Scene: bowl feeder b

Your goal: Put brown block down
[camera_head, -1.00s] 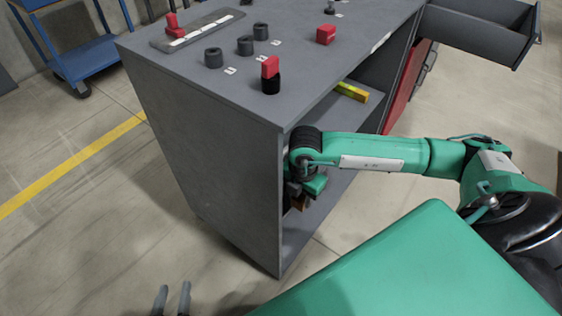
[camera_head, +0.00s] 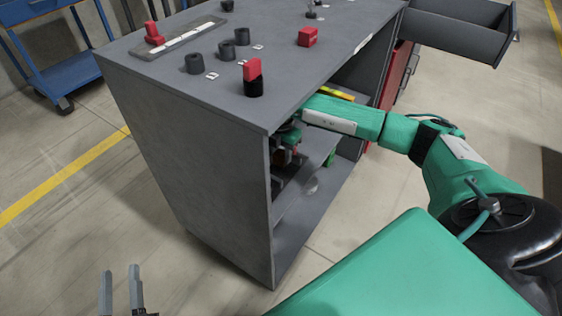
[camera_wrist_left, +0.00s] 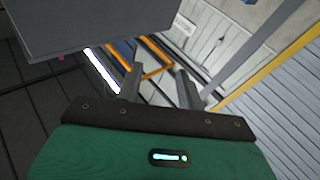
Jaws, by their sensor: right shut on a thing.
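My right arm reaches into the open side of the grey cabinet (camera_head: 190,150), under its top. My right gripper (camera_head: 283,165) is inside, partly hidden by the cabinet's front edge and in shadow. It is shut on the brown block (camera_head: 281,156), of which only a small part shows. The block appears close above the inner shelf (camera_head: 305,185); I cannot tell whether it touches. My left gripper (camera_head: 121,290) is open and empty, low in front of the cabinet; its two spread fingers also show in the left wrist view (camera_wrist_left: 157,80).
Red blocks (camera_head: 307,37) and black cylinders (camera_head: 194,63) stand on the cabinet top. A yellow block (camera_head: 336,93) lies inside, behind my right arm. A small green thing (camera_head: 330,158) is by the shelf. An open drawer (camera_head: 465,35) juts out at top right.

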